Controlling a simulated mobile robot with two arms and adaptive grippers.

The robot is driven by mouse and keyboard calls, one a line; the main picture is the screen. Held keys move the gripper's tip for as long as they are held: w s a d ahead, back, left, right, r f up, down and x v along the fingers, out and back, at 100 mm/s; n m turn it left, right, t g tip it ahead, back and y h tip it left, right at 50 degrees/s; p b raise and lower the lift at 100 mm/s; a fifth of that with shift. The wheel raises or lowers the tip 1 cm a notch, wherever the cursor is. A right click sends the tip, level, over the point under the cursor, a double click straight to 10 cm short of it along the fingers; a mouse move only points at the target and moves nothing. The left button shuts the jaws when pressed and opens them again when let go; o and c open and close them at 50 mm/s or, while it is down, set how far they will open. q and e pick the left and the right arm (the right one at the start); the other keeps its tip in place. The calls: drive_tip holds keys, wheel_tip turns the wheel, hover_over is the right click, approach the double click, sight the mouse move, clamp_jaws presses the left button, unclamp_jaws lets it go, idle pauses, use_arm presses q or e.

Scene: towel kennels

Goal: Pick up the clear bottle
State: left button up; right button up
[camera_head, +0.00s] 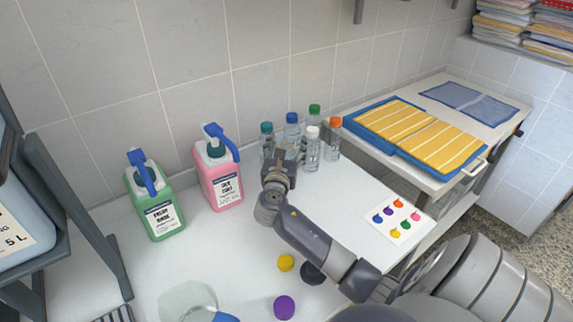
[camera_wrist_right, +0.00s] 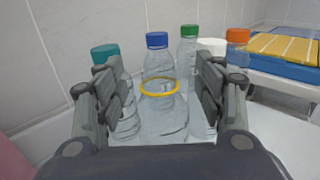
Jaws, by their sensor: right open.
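Several clear bottles with different coloured caps stand in a cluster at the back of the white counter. The blue-capped clear bottle (camera_head: 292,130) is among them; in the right wrist view (camera_wrist_right: 160,115) it stands upright between my spread fingers, with a yellow ring (camera_wrist_right: 160,93) showing across its body. My right gripper (camera_head: 281,160) is open at the front of the cluster and hides its lower part. The teal-capped bottle (camera_wrist_right: 123,115) and white-capped bottle (camera_head: 312,150) stand close on either side, partly behind the fingers in the wrist view. My left gripper is not in view.
Green-capped (camera_head: 314,110) and orange-capped (camera_head: 334,140) bottles stand to the right. A pink jug (camera_head: 222,185) and green jug (camera_head: 158,215) stand left. Loose yellow (camera_head: 286,263) and purple (camera_head: 284,307) caps lie in front. A trolley (camera_head: 440,178) with towels borders the right.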

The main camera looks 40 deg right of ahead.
drive_tip(key=c, duration=1)
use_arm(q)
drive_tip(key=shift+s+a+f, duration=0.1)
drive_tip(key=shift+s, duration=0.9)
use_arm(e)
drive_tip(key=shift+c, duration=0.2)
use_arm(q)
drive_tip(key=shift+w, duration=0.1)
use_arm(e)
drive_tip(key=shift+r, duration=0.1)
